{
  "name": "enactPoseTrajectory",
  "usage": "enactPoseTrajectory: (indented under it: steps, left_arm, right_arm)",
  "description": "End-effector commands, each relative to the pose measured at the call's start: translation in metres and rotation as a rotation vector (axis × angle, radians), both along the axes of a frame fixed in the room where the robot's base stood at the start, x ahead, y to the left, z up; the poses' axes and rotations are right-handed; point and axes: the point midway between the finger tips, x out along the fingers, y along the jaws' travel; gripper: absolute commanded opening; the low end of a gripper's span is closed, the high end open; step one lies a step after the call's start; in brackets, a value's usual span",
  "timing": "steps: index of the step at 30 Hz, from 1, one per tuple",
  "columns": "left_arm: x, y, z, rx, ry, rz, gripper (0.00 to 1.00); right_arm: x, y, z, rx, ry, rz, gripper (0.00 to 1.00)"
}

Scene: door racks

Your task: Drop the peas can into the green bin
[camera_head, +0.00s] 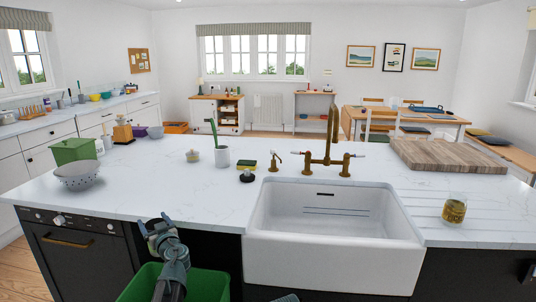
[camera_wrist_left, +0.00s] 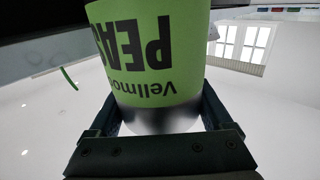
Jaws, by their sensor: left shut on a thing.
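The peas can (camera_wrist_left: 150,50) fills the upper middle of the left wrist view. It has a green label with dark "PEAS" lettering upside down and a bare silver end. My left gripper (camera_wrist_left: 160,125) is shut on it, with a dark finger on each side. In the head view my left gripper (camera_head: 154,226) is at the worktop's front edge, above the green bin; I cannot make out the can there. The green bin (camera_head: 208,286) is open and stands on the floor in front of the dark cabinets, partly hidden by my left arm and cut by the picture's bottom edge.
The white worktop (camera_head: 130,185) carries a lidded green box (camera_head: 73,150), a grey colander (camera_head: 77,175), a white cup (camera_head: 221,156) and a wooden board (camera_head: 450,155). A white sink (camera_head: 330,265) is right of the bin.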

Motion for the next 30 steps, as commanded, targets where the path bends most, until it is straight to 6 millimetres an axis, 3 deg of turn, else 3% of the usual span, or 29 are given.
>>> enactPoseTrajectory:
  steps: [2, 11, 12, 14, 23, 30]
  left_arm:
    - [0.0, 0.0, -0.009, 0.0, 0.0, 0.0, 0.02]
    - [0.0, 0.0, -0.008, 0.0, 0.0, 0.0, 0.02]
    - [0.0, 0.0, -0.008, 0.0, 0.0, 0.0, 0.91]
    - [0.0, 0.0, -0.008, 0.0, 0.0, 0.0, 1.0]
    - [-0.004, -0.003, -0.008, 0.0, 0.0, -0.001, 1.0]
    - [-0.038, -0.028, -0.008, 0.0, 0.0, -0.003, 1.0]
  right_arm:
    - [0.0, 0.0, -0.009, 0.0, 0.0, 0.0, 0.0]
    - [0.0, 0.0, -0.008, 0.0, 0.0, 0.0, 0.0]
    - [0.0, 0.0, -0.008, 0.0, 0.0, 0.0, 0.0]
    - [0.0, 0.0, -0.008, 0.0, 0.0, 0.0, 0.0]
    - [0.0, 0.0, -0.008, 0.0, 0.0, 0.0, 0.0]
    - [0.0, 0.0, -0.008, 0.0, 0.0, 0.0, 0.0]
